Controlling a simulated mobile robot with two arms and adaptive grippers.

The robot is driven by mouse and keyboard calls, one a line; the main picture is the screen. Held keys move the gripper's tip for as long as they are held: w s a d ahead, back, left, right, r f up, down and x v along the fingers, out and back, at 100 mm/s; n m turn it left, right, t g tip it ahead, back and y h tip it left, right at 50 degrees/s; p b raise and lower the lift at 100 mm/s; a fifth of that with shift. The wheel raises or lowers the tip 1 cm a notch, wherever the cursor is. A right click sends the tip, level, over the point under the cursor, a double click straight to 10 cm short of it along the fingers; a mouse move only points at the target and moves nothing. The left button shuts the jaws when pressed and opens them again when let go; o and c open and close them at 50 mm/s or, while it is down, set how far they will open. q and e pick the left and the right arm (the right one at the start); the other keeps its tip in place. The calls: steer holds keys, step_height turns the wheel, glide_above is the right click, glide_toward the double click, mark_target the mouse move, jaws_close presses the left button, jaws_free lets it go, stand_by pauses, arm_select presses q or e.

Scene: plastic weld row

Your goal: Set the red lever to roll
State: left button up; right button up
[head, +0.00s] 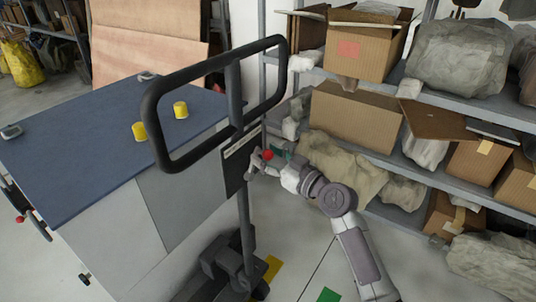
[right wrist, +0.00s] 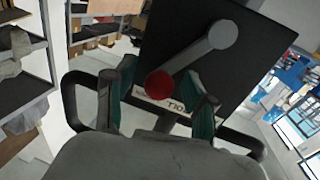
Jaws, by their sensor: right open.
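The red lever's round knob (head: 267,154) shows beside the black panel on the upright of a cart with a large black loop handle. In the right wrist view the red knob (right wrist: 158,84) ends a grey bar that slants from a round pivot (right wrist: 222,34) on the panel. My right gripper (head: 266,161) is open at the lever. In the wrist view its two green-padded fingers (right wrist: 161,88) stand either side of the knob, with gaps showing. A pale label with dark letters lies partly hidden behind the knob. My left gripper is not in view.
A blue-topped cabinet (head: 75,140) with two yellow cylinders stands left of the cart. Shelves (head: 440,180) with boxes and wrapped bundles stand close behind my right arm. The black loop handle (head: 160,125) rises near the gripper. Some floor is clear at the bottom.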

jaws_close()
stand_by(0.3)
